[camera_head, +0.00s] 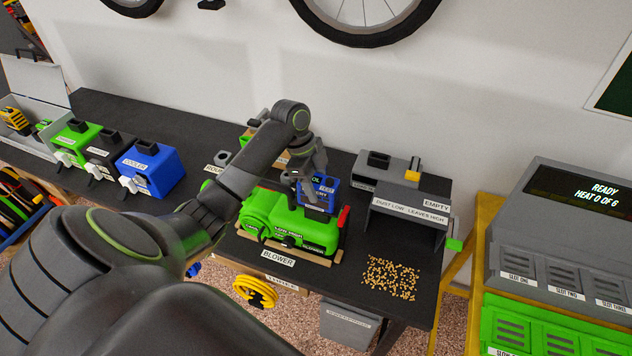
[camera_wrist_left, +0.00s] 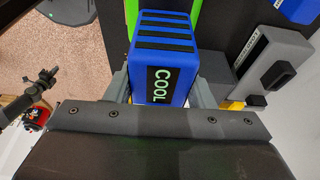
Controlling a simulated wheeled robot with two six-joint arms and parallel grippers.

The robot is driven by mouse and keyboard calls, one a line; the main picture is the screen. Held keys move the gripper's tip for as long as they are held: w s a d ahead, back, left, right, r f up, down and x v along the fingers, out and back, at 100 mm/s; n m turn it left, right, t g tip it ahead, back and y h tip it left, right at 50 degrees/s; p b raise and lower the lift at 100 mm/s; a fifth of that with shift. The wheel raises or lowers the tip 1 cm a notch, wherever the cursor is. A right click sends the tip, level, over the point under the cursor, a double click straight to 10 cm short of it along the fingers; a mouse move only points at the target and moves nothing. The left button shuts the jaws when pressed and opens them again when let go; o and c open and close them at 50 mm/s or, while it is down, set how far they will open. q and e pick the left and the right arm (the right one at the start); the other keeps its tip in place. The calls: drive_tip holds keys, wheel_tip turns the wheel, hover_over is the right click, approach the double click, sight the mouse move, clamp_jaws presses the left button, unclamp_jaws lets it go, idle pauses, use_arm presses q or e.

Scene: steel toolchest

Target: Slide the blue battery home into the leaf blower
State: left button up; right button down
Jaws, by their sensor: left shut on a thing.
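The blue battery (camera_head: 318,199) shows in the head view at the top of the green leaf blower (camera_head: 275,215), which stands on the bench behind a label reading BLOWER. My left gripper (camera_head: 313,178) comes down from above and is shut on the battery. In the left wrist view the battery (camera_wrist_left: 163,60) sits between the two fingers (camera_wrist_left: 160,88), with its COOL label and black stripes showing. A strip of the green blower (camera_wrist_left: 195,20) shows beyond it. The battery's lower end is hidden, so I cannot tell how deep it sits. My right gripper is not in view.
A grey box stand marked EMPTY (camera_head: 415,207) is right of the blower. Wood chips (camera_head: 391,278) lie on the bench in front of it. A blue cooler box (camera_head: 150,170) and other boxes stand at left. A grey charger (camera_head: 560,240) is at far right.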

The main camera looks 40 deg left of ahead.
use_arm(q)
drive_tip(key=shift+f+b, duration=0.4)
drive_tip(key=shift+f, duration=0.35)
drive_tip(key=o, duration=1.4)
drive_tip(key=shift+o, duration=0.2)
drive_tip(key=shift+a+r, duration=0.15)
drive_tip(key=shift+r, duration=0.2)
drive_tip(key=b+v, duration=0.2)
drive_tip(key=v, duration=0.7)
drive_tip(key=shift+a+r, duration=0.1)
drive_tip(key=shift+r, duration=0.05)
drive_tip(key=p+v, duration=0.3)
drive_tip(key=v, duration=0.4)
drive_tip(key=shift+r+p, duration=0.2)
drive_tip(key=shift+p, duration=0.1)
drive_tip(key=shift+f, duration=0.1)
